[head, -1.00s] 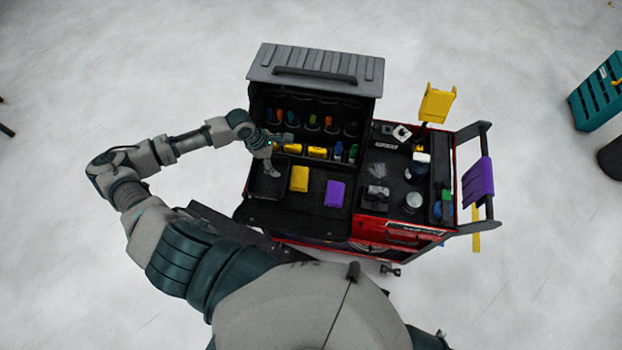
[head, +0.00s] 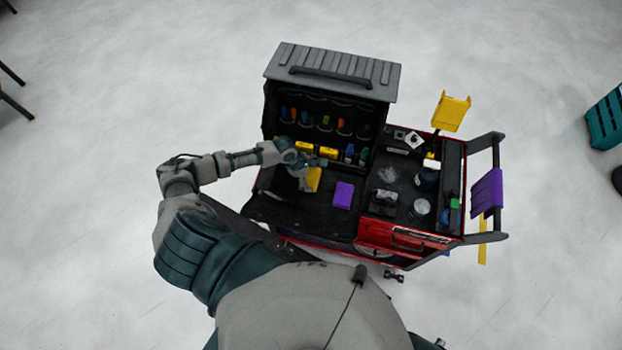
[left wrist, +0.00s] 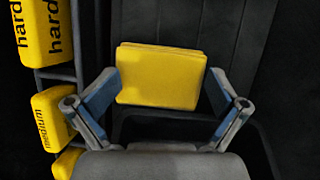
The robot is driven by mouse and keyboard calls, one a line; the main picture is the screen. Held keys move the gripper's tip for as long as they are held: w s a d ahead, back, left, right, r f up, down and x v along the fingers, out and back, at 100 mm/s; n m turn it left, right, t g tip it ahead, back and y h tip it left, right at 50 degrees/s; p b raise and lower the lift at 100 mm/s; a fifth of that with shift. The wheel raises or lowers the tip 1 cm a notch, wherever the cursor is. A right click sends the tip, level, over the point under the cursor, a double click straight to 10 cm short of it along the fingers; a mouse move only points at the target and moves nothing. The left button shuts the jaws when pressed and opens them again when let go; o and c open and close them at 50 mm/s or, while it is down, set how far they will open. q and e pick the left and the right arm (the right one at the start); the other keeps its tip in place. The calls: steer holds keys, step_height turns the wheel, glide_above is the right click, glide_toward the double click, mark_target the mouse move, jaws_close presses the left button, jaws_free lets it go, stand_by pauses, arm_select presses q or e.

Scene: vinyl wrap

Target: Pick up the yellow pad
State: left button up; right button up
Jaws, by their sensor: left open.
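The yellow pad (head: 313,180) lies on the black surface of the open toolbox, partly hidden by my left gripper in the head view. In the left wrist view the yellow pad (left wrist: 160,76) lies flat between and just beyond the fingers. My left gripper (left wrist: 160,105) is open, with one blue-faced finger on each side of the pad's near end. I cannot tell whether the fingers touch it. In the head view my left gripper (head: 305,180) is over the pad's left part. My right gripper is not in view.
A purple pad (head: 343,195) lies to the right of the yellow pad. Yellow boxes marked "hard" (left wrist: 45,30) and "medium" (left wrist: 52,118) sit in a rack beside the gripper. The toolbox lid (head: 332,72) stands open behind. Jars and small items crowd the red cart's right side.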

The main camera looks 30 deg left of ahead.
mark_target(313, 177)
arm_select(q)
steer(key=shift+s+a+f, duration=0.1)
steer(key=shift+s+f, duration=0.15)
steer(key=shift+f, duration=0.2)
steer(key=shift+s+a+f, duration=0.1)
steer(key=shift+s+a, duration=0.1)
steer(key=shift+a, duration=0.2)
steer(key=c, duration=0.4)
steer(key=shift+d, duration=0.1)
steer(key=shift+c, duration=1.3)
steer(key=shift+d, duration=0.15)
steer(key=r, duration=0.4)
steer(key=shift+w+a+r, duration=0.2)
steer(key=shift+w+r, duration=0.05)
steer(key=shift+r, duration=0.15)
jaws_close()
step_height(313, 177, up, 4)
steer(key=shift+a+r+b, duration=0.15)
steer(key=shift+r+b, duration=0.1)
steer(key=shift+b, duration=0.05)
steer(key=shift+w+r, duration=0.1)
steer(key=shift+r, duration=0.25)
steer(key=shift+d+r, duration=0.15)
steer(key=shift+d, duration=0.1)
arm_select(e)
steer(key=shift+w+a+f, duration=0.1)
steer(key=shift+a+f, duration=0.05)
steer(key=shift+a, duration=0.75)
